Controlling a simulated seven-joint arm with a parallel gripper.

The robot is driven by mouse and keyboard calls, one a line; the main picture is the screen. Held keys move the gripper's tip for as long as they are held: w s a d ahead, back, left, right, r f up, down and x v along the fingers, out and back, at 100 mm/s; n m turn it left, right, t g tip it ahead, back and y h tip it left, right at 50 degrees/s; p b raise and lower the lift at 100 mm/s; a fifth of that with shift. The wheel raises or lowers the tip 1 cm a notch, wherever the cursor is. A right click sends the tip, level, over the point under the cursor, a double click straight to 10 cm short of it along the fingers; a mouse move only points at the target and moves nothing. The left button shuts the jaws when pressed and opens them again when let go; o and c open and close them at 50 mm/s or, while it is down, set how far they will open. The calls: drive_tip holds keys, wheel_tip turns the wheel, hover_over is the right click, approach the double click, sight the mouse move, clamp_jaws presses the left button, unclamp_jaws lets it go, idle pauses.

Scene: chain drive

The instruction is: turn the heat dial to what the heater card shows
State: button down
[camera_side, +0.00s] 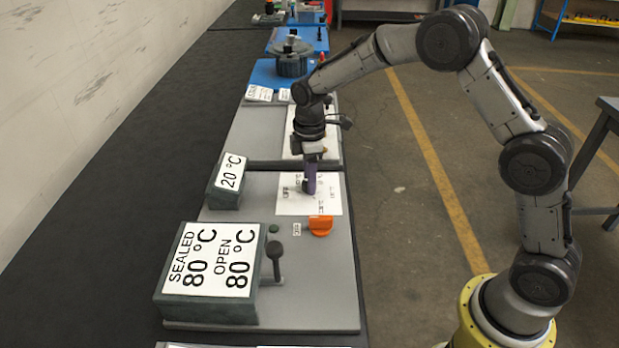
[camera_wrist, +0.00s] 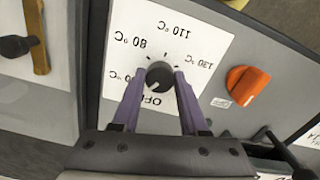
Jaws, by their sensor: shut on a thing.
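The heat dial (camera_wrist: 159,75) is a small black round knob on a white scale sheet (camera_wrist: 205,35). The sheet reads OFF, 80, 110 and 130 °C, with one more label partly hidden by a finger. A pale mark on the knob seems to face down-left, near OFF. My gripper (camera_wrist: 158,78) has its purple fingers shut on the dial from both sides. In the side view my gripper (camera_side: 309,190) points down and covers the dial. The heater card (camera_side: 210,260) reads SEALED 80 °C, OPEN 80 °C. A smaller sign (camera_side: 231,172) reads 20 °C.
An orange knob (camera_side: 320,225) sits close by on the same grey panel (camera_side: 325,290), near a green button (camera_side: 274,229) and a black upright lever (camera_side: 275,258). A hammer-like tool (camera_wrist: 38,40) lies on the neighbouring panel. Blue trays with parts stand farther back.

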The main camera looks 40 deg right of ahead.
drive_tip(key=m, duration=0.4)
drive_tip(key=shift+r+m, duration=0.1)
drive_tip(key=shift+m, duration=0.2)
drive_tip(key=m, duration=0.4)
drive_tip(key=shift+m, duration=0.3)
drive_tip(key=m, duration=0.4)
drive_tip(key=shift+a+m, duration=0.1)
drive_tip(key=shift+m, duration=2)
drive_tip(key=shift+c, duration=2.1)
unclamp_jaws()
wheel_tip(320, 180, up, 14)
